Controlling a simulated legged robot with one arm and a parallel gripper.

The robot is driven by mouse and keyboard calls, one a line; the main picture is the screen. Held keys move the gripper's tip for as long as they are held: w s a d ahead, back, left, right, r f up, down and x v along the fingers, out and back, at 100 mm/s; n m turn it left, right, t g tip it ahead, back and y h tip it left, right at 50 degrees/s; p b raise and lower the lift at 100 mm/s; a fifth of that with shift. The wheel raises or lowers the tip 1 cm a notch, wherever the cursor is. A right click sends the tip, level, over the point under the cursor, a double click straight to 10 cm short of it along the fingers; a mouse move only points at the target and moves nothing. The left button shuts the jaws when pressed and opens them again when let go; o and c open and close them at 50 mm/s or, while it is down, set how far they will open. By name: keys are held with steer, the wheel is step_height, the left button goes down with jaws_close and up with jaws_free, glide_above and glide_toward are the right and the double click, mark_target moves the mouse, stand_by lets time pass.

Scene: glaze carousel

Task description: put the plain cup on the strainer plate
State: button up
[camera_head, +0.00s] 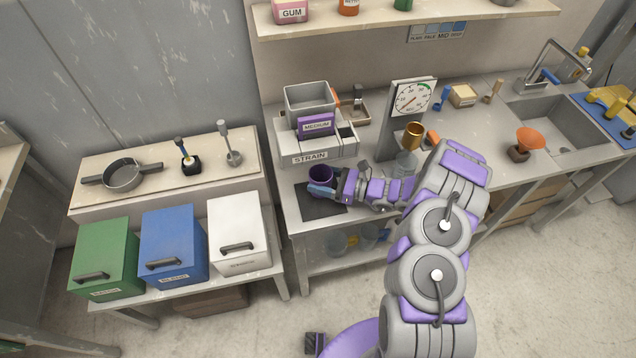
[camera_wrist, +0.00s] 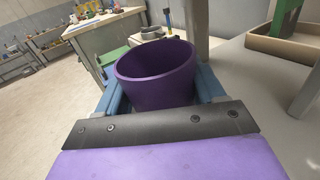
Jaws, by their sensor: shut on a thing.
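A purple cup with no visible markings (camera_head: 321,173) is held upright between the blue fingers of my gripper (camera_head: 322,188). It also shows in the wrist view (camera_wrist: 155,80), open side up, with a finger on each side. In the head view the cup appears over or just behind a dark square mat (camera_head: 318,208) at the left end of the bench. I cannot tell its height above the mat. A pale unit labelled STRAIN (camera_head: 325,153) stands just behind, with a purple MEDIUM block (camera_head: 316,124) and a grey open box (camera_head: 309,97) on it. No separate strainer plate is clear.
Green (camera_head: 107,250), blue (camera_head: 173,240) and white (camera_head: 238,228) bins are at the left. A sink (camera_head: 560,125) is at the far right.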

steer(key=shift+a+f, duration=0.1)
steer(key=shift+f, duration=0.65)
steer(key=shift+a+f+b, duration=0.1)
steer(key=shift+a+b, duration=0.2)
steer(key=shift+a, duration=0.1)
steer(key=o, duration=1)
steer(key=shift+d, duration=0.2)
steer(key=shift+d, duration=0.2)
steer(key=p+v, duration=0.2)
steer(key=v, duration=0.9)
steer(key=shift+d, duration=0.25)
